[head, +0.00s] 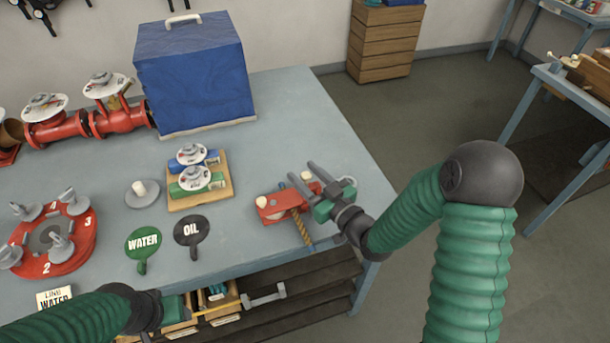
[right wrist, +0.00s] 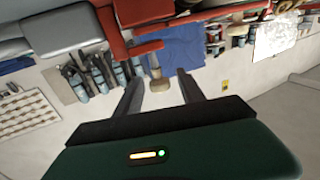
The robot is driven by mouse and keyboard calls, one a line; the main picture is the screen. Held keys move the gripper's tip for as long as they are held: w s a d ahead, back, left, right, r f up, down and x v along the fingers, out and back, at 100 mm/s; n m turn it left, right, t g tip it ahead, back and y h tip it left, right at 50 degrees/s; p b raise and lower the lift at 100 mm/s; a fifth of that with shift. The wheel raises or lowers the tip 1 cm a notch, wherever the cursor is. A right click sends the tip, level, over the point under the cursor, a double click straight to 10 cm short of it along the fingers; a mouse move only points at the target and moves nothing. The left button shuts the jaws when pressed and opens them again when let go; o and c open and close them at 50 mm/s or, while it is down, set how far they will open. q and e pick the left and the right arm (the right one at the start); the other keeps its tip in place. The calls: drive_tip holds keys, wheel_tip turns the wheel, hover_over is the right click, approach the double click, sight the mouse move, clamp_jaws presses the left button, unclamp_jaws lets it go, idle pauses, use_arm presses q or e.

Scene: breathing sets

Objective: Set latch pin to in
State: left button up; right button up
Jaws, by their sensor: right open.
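A red latch fitting (head: 283,205) sits at the right front edge of the blue-grey table, with a twisted rope hanging from it. A pale knob (head: 306,176), which looks like the latch pin's, stands at its far right end. My right gripper (head: 301,171) is open, its fingers reaching over that end. In the right wrist view the knob (right wrist: 158,82) on a red part lies between the tips of the open gripper (right wrist: 159,77). I cannot tell whether the fingers touch it.
On the table are a blue-covered box (head: 195,80), red pipework (head: 70,128), a red numbered ring (head: 80,250), a wooden gauge block (head: 223,187) and WATER (head: 143,243) and OIL (head: 189,229) tags. Open floor lies right of the table.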

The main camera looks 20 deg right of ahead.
drive_tip(key=shift+d+f, duration=0.1)
drive_tip(key=shift+d, duration=0.25)
drive_tip(key=shift+a, duration=0.6)
clamp_jaws()
drive_tip(key=shift+d, duration=0.15)
drive_tip(key=shift+d, duration=0.2)
drive_tip(key=shift+a, duration=0.1)
